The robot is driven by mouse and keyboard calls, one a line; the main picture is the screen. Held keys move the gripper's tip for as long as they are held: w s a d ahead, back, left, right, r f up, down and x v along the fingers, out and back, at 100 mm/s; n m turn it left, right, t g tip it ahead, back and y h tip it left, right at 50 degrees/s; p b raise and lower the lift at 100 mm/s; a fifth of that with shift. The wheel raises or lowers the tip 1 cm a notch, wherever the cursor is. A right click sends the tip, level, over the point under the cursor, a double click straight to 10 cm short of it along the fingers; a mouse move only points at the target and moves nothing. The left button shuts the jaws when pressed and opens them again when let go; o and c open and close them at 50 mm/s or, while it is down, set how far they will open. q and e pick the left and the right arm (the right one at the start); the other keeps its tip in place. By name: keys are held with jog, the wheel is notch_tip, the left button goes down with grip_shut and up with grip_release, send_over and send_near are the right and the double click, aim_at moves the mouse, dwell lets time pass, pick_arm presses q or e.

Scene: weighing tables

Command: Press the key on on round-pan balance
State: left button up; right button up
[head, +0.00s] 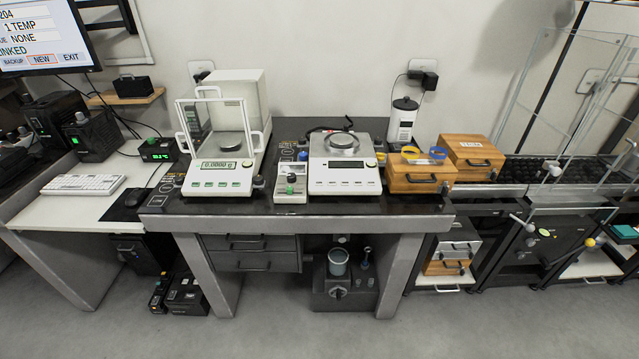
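The round-pan balance (345,180) stands on the right half of the dark weighing table. It is a low, pale unit with a round grey pan (343,141) on top. Its front display (346,165) is dark. A row of small keys lies under the display, too small to read, and a round yellowish spot sits to the display's right. Neither of my grippers shows in the head view, and nothing touches the balance.
A glass-shielded balance (220,178) with a lit display stands to the left. Wooden boxes (421,177) stand close on the right. A white keyboard (84,184) lies on the left desk.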

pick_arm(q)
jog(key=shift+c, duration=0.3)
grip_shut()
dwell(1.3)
